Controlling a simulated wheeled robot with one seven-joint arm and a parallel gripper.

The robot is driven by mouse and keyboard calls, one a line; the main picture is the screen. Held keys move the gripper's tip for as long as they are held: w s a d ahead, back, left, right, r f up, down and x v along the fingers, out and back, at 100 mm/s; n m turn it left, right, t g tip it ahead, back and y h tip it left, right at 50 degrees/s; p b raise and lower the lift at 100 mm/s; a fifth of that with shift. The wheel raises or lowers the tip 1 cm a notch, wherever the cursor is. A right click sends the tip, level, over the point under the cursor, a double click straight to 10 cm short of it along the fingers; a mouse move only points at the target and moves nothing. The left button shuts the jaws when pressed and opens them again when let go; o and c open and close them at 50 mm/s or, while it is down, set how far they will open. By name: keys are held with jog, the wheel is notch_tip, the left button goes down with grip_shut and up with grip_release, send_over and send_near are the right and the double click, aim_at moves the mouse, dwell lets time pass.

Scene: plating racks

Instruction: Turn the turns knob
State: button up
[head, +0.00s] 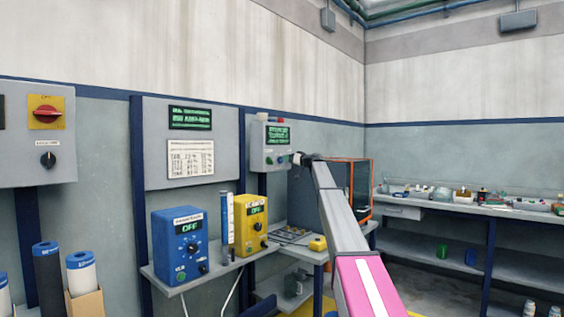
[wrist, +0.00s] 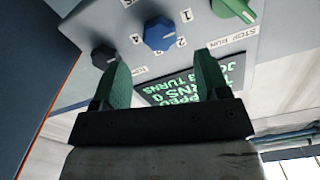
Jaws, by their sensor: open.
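A grey control box (head: 270,147) with a green-text display is on the back wall in the head view. In the wrist view its panel (wrist: 200,30) appears upside down, with a black knob (wrist: 103,56), a blue knob (wrist: 160,33) ringed by small numbers, and a green knob (wrist: 232,9) marked STOP RUN. The display (wrist: 190,75) shows green text including turns, partly hidden by a finger. I cannot tell from the labels which is the turns knob. My gripper (wrist: 162,63) is open in front of the panel, its fingers spread either side of the blue knob, apparently apart from it.
An orange-framed cabinet (head: 361,185) stands close right of the box. Below, a shelf holds a blue unit (head: 180,245) and a yellow unit (head: 250,225). A grey switch panel (head: 36,135) is at the far left. A workbench (head: 460,207) with small items runs along the right.

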jog(key=x, duration=0.6)
jog(key=c, duration=0.9)
